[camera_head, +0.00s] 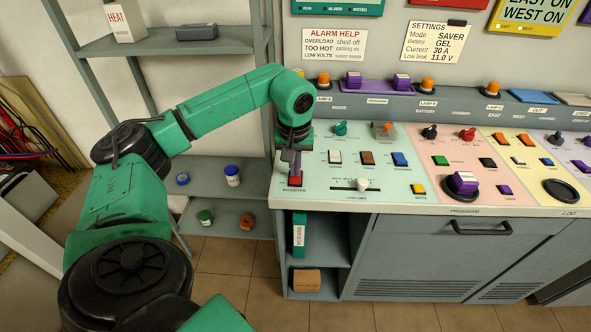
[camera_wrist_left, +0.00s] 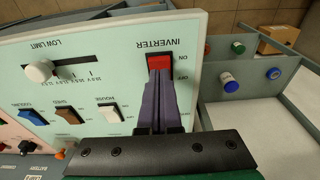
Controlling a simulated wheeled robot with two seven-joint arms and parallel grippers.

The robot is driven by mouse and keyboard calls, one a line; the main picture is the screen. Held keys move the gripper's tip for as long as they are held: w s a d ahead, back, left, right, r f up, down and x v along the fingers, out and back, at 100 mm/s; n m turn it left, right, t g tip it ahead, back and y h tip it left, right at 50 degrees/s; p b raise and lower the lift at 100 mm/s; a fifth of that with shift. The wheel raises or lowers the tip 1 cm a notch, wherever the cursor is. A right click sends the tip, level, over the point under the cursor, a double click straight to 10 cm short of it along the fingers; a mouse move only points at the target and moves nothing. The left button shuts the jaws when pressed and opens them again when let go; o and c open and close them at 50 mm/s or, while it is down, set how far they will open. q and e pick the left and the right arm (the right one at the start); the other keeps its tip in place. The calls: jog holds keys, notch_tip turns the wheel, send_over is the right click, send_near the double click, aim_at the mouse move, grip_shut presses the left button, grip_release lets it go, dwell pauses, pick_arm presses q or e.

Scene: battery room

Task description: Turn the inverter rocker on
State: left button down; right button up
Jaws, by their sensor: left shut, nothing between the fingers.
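The inverter rocker (camera_head: 295,178) is a red switch at the left end of the sloped console panel (camera_head: 318,190). In the left wrist view the red rocker (camera_wrist_left: 159,62) shows beside an upside-down INVERTER label, with small ON and OFF marks next to it. My left gripper (camera_head: 296,169) points down at the rocker from above. Its purple fingers (camera_wrist_left: 160,82) are shut with nothing between them, and their tips overlap the rocker's lower part in the wrist view. I cannot tell whether they touch it or which way the rocker is tilted. My right gripper is not in view.
White, brown and blue rockers (camera_head: 367,158) lie to the right of the inverter rocker, and the low limit slider (camera_head: 362,184) sits just below them. A grey shelf unit (camera_head: 222,181) with small jars stands left of the console. Knobs and buttons line the console's back.

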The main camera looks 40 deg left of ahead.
aim_at(295, 179)
pick_arm(q)
jog(key=shift+f+b, duration=0.45)
jog(key=shift+f, duration=0.3)
notch_tip(295, 179, up, 7)
jog(key=p, duration=0.6)
jog(key=shift+r+p, duration=0.1)
jog(key=shift+p, duration=0.25)
